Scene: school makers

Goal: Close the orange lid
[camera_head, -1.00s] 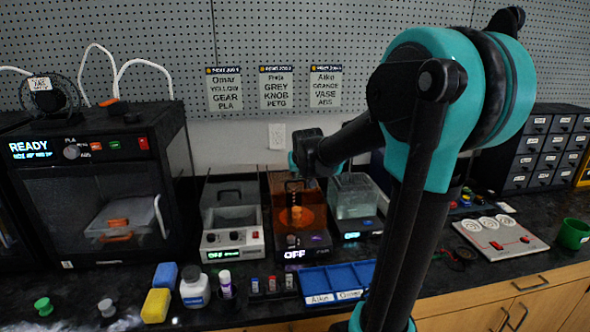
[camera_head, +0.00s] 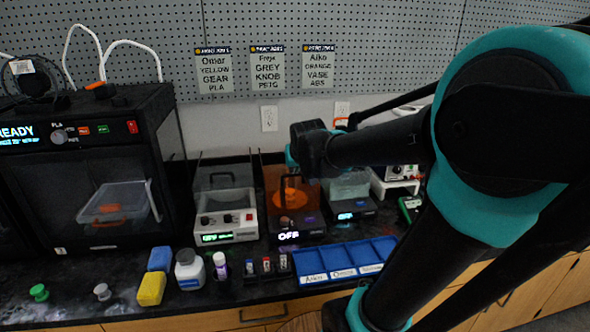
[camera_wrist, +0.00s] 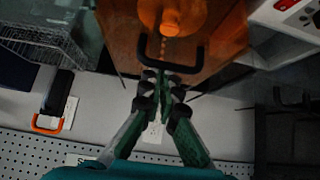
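The orange lid (camera_head: 272,178) is see-through and has a black handle. It stands raised at the back of the middle device (camera_head: 300,224), whose display reads OFF. In the wrist view the orange lid (camera_wrist: 215,35) fills the top middle, with its black handle (camera_wrist: 201,52) crossing just ahead of my fingertips. My gripper (camera_head: 297,158) is at the upper part of the lid in the head view. In the wrist view my gripper (camera_wrist: 161,80) has its fingertips drawn together, very near the handle bar. I cannot tell whether they touch it.
A similar grey device (camera_head: 229,222) stands to the left and a clear-walled one (camera_head: 347,188) to the right. A blue divided tray (camera_head: 340,262), bottles and small vials line the counter front. A black printer (camera_head: 80,170) stands at left; a pegboard wall (camera_head: 400,40) is behind.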

